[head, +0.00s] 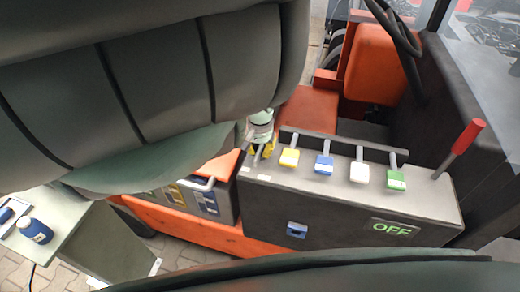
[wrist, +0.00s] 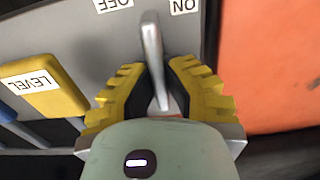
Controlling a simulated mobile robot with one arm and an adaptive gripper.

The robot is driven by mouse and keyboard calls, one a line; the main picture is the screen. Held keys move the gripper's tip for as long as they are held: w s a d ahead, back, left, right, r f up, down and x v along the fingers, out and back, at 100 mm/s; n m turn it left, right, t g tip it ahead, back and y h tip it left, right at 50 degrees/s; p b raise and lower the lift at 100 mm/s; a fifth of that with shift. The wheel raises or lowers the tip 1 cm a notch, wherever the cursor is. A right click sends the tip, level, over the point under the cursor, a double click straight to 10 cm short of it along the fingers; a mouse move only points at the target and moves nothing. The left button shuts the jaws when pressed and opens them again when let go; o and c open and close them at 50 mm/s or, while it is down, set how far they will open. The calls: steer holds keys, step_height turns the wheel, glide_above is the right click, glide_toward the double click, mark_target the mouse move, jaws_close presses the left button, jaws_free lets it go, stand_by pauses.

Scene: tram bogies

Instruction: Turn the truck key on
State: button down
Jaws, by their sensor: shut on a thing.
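The truck key (wrist: 152,50) is a grey metal lever on the grey console panel in the wrist view. Its far end lies between an upside-down OFF label (wrist: 113,4) and an upside-down ON label (wrist: 184,6). My gripper (wrist: 158,88) has its yellow-and-black fingers on both sides of the key and is shut on it. A display (head: 391,228) on the console's side reads OFF in green.
Beside the key stand levers with yellow (head: 289,158), blue (head: 324,165), white (head: 359,173) and green (head: 396,180) knobs. A red-handled lever (head: 461,146) is at the right end. A steering wheel (head: 395,25) is behind.

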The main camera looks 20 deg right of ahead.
steer(key=shift+f+m, duration=0.1)
steer(key=shift+m, duration=0.2)
steer(key=m, duration=0.1)
steer(key=m+b, duration=0.1)
steer(key=m, duration=0.1)
steer(key=m+b, duration=0.1)
steer(key=shift+w+a+m, duration=0.2)
steer(key=shift+w+m, duration=0.05)
steer(key=shift+m, duration=0.15)
steer(key=m, duration=0.2)
steer(key=m+b, duration=0.1)
steer(key=m, duration=0.3)
steer(key=shift+w+b, duration=0.25)
steer(key=shift+b, duration=0.05)
steer(key=shift+m, duration=0.3)
steer(key=c, duration=1)
jaws_free()
steer(key=shift+r, duration=0.2)
